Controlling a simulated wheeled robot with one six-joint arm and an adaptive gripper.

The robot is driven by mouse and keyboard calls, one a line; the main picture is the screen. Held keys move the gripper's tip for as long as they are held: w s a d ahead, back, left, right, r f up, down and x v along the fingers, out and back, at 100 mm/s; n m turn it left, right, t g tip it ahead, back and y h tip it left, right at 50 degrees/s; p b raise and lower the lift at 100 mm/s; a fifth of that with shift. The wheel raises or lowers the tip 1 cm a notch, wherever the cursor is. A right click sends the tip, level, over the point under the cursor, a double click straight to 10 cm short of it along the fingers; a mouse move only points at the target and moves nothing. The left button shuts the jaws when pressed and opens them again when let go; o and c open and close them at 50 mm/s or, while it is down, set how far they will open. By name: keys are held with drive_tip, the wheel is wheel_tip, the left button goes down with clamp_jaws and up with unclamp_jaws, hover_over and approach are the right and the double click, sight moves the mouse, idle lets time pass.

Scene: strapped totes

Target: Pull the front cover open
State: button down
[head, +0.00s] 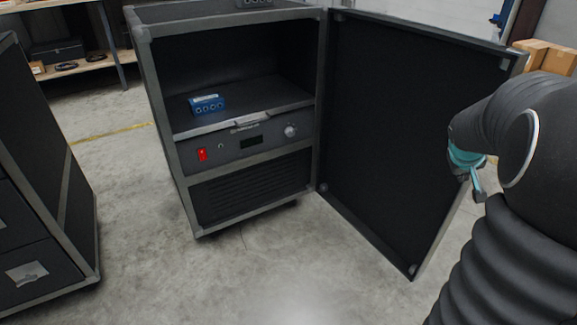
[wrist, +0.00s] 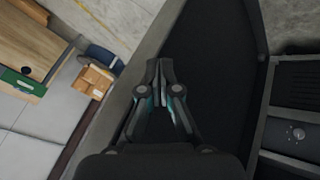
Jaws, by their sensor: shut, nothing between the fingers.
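The front cover (head: 405,125) is a black panel with a grey metal frame. It stands swung wide open to the right of the case (head: 160,110), hinged at the case's right front edge. In the wrist view the cover (wrist: 225,70) lies behind and to the right of my gripper (wrist: 160,65). My gripper is shut and empty, its fingertips together near the cover's outer edge. In the head view my gripper (head: 478,190) shows beside the cover's outer edge, partly hidden by my arm. I cannot tell whether it touches the cover.
Inside the case are a blue box (head: 206,104) on a shelf and a panel with a red switch (head: 202,154) and a knob (head: 290,131). Another dark case (head: 40,200) stands at the left. Cardboard boxes (head: 548,57) are behind the cover. The floor in front is clear.

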drive_tip(key=shift+w+d, duration=0.2)
drive_tip(key=shift+d, duration=0.25)
drive_tip(key=s+a+r+b, duration=0.1)
drive_tip(key=s+a+r, duration=0.4)
drive_tip(key=s+r, duration=0.2)
drive_tip(key=shift+s+a+r, duration=0.3)
drive_tip(key=shift+a+r, duration=0.1)
drive_tip(key=shift+r, duration=0.1)
